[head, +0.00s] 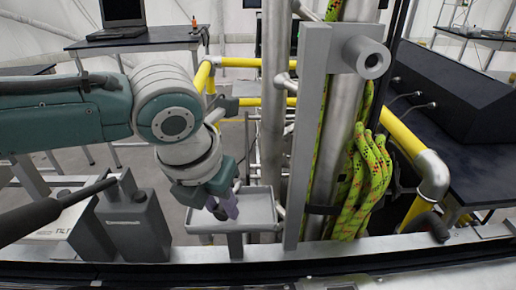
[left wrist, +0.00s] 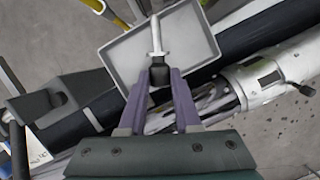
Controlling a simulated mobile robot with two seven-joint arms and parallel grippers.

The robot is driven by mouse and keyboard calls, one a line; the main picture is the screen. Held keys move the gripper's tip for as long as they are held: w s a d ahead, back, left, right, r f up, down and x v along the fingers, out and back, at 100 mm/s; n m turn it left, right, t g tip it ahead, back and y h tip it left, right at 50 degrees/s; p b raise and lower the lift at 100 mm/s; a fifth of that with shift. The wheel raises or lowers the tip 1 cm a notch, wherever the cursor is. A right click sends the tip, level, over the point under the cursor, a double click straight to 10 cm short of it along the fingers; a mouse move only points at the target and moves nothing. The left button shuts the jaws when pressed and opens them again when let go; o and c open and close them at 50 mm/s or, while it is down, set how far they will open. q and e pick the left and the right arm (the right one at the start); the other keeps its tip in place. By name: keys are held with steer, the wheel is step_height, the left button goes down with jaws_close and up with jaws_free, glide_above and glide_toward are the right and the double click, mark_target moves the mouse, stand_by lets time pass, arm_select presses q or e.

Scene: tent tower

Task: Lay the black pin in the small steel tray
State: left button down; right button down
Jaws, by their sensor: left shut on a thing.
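The small steel tray (head: 259,206) is a shallow grey rectangle on a post, left of the tall grey upright in the head view. It also shows in the left wrist view (left wrist: 190,42), its floor bare around the pin. My left gripper (head: 224,208) is at the tray's left side, pointing down. In the left wrist view its purple fingers (left wrist: 160,82) are shut on the dark head of the black pin (left wrist: 160,72). The pin's pale shaft points away from the fingers, across the tray. I cannot tell whether the pin touches the tray. My right gripper is not in view.
A grey upright (head: 307,140) with a round socket (head: 367,58) stands right of the tray, beside green rope (head: 368,180). Yellow rails (head: 402,137) run behind. A grey box with a black lever (head: 132,225) stands left of the tray.

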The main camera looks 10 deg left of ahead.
arm_select(q)
steer(key=shift+f+b, duration=0.4)
steer(key=shift+f, duration=0.15)
stand_by(0.4)
steer(key=c, duration=0.6)
jaws_free()
steer(key=shift+o, duration=0.4)
steer(key=shift+d, duration=0.1)
steer(key=shift+r, duration=0.15)
steer(key=shift+s+d+r, duration=0.1)
steer(key=shift+r, duration=0.15)
steer(key=v, duration=0.9)
steer(key=shift+a, duration=0.35)
steer(key=shift+r, duration=0.1)
